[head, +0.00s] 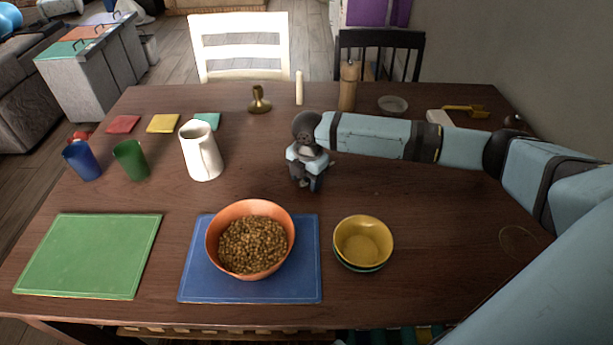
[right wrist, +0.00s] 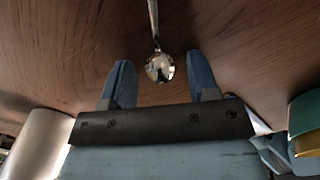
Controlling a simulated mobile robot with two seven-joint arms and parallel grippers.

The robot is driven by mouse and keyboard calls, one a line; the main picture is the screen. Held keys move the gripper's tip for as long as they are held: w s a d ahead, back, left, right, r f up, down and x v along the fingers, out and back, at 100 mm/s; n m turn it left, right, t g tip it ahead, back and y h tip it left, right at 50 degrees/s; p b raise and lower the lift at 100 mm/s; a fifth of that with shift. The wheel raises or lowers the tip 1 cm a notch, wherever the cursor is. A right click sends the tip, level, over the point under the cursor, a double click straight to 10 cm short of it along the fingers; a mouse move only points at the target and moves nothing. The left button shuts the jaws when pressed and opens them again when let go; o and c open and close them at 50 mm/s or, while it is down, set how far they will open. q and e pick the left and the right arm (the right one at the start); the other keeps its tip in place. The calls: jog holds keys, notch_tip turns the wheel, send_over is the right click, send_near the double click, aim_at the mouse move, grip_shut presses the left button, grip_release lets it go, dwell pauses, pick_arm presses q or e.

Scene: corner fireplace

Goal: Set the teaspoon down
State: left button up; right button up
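The teaspoon (right wrist: 159,66) shows in the right wrist view, its shiny bowl toward my gripper and its thin handle running up to the top edge. It appears to lie on the dark wooden table (head: 390,205). My right gripper (right wrist: 161,72) is open, with its two blue fingers wide apart on either side of the spoon's bowl and a gap on both sides. In the head view my right gripper (head: 305,181) points down over the middle of the table, and the teaspoon cannot be made out there. My left gripper is not in view.
A white pitcher (head: 202,152) stands left of the gripper. A brass candle holder (head: 259,102) stands behind. Table right of the gripper is mostly clear.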

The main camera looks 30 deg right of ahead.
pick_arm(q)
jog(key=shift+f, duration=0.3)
